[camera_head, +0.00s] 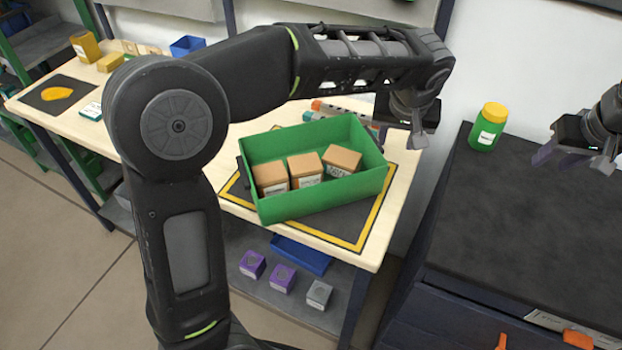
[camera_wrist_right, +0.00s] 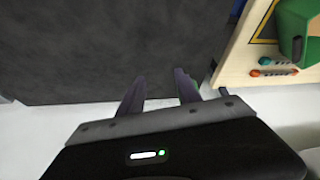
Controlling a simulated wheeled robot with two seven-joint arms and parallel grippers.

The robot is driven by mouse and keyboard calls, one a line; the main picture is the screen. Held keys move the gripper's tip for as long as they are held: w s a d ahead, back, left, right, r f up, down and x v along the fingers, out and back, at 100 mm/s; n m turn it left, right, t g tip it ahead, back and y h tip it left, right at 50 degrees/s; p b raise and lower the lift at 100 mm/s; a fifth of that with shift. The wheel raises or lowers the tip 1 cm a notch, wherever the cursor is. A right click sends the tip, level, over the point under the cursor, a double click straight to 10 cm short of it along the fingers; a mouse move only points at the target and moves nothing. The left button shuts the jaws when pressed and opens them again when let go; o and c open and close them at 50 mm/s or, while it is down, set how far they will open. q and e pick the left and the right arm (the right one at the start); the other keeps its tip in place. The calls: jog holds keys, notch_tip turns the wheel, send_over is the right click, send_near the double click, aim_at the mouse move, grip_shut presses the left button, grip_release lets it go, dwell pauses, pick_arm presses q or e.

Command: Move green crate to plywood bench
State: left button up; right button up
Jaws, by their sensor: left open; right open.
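The green crate (camera_head: 330,194) stands on a yellow-edged dark mat on the plywood bench (camera_head: 378,250) and holds three brown boxes. A corner of the crate (camera_wrist_right: 292,22) and of the bench (camera_wrist_right: 236,70) shows in the right wrist view. My left gripper (camera_head: 416,138) hangs at the right rear of the crate, apart from it; it is open and empty. My right gripper (camera_head: 562,158) is open and empty at the far right, over the dark bench's back edge. Its two fingers (camera_wrist_right: 160,90) show spread in the right wrist view.
A dark-topped bench (camera_head: 480,220) stands on the right, mostly clear, with a green jar with a yellow lid (camera_head: 488,127) at its back. A gap separates the benches. Purple boxes (camera_head: 282,277) sit on the lower shelf. A blue bin (camera_head: 187,46) stands at the back left.

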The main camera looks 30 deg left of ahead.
jog(key=v, duration=0.8)
jog(key=shift+r, duration=0.2)
jog(key=shift+s+f, duration=0.1)
jog(key=shift+s, duration=0.05)
